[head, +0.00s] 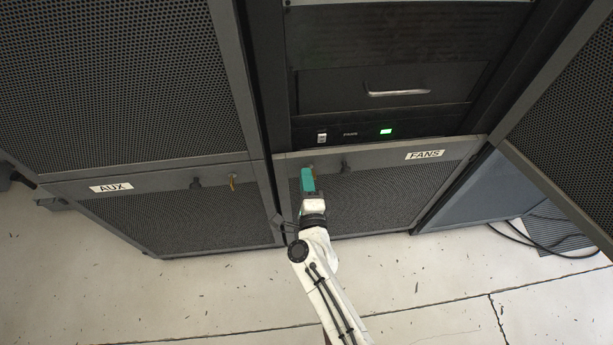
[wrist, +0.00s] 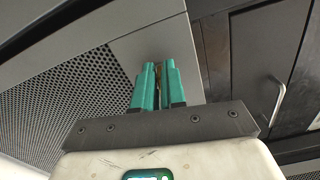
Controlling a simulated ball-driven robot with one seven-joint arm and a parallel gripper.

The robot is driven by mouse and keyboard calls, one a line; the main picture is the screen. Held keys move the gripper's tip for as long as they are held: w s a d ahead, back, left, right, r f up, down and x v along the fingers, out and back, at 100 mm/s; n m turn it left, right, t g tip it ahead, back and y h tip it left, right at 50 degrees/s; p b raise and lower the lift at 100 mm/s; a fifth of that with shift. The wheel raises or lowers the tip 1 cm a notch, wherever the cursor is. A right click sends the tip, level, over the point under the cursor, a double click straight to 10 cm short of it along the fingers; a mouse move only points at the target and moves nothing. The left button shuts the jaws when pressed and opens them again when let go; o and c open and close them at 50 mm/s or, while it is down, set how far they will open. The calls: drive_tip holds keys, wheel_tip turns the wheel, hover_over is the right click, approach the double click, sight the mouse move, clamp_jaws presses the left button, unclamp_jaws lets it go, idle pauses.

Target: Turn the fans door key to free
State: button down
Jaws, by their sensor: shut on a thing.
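The fans door (head: 400,190) is the low mesh door under the middle rack, marked by a FANS label (head: 425,154). My gripper (head: 308,176), with green fingers, is at the upper left of this door. In the wrist view my gripper (wrist: 158,70) is shut on the fans door key, with its fingertips at the door's plain top strip. Only a small brassy bit of the fans door key (head: 312,167) shows at the fingertips; the fingers hide most of it. I cannot tell which way the key is turned.
A dark knob (head: 345,167) sits right of the key. Left is the AUX door (head: 180,212) with its own knob (head: 196,183) and brass key (head: 232,182). Above is a drawer with a handle (head: 398,93) and a green-lit panel (head: 386,131). Black cables (head: 545,243) lie at right.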

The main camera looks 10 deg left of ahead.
drive_tip(key=shift+f+n, duration=0.1)
drive_tip(key=shift+n, duration=0.8)
drive_tip(key=c, duration=1.3)
unclamp_jaws()
drive_tip(key=shift+s, duration=0.1)
drive_tip(key=p+v, duration=0.2)
drive_tip(key=v, duration=0.8)
drive_tip(key=shift+s, duration=0.3)
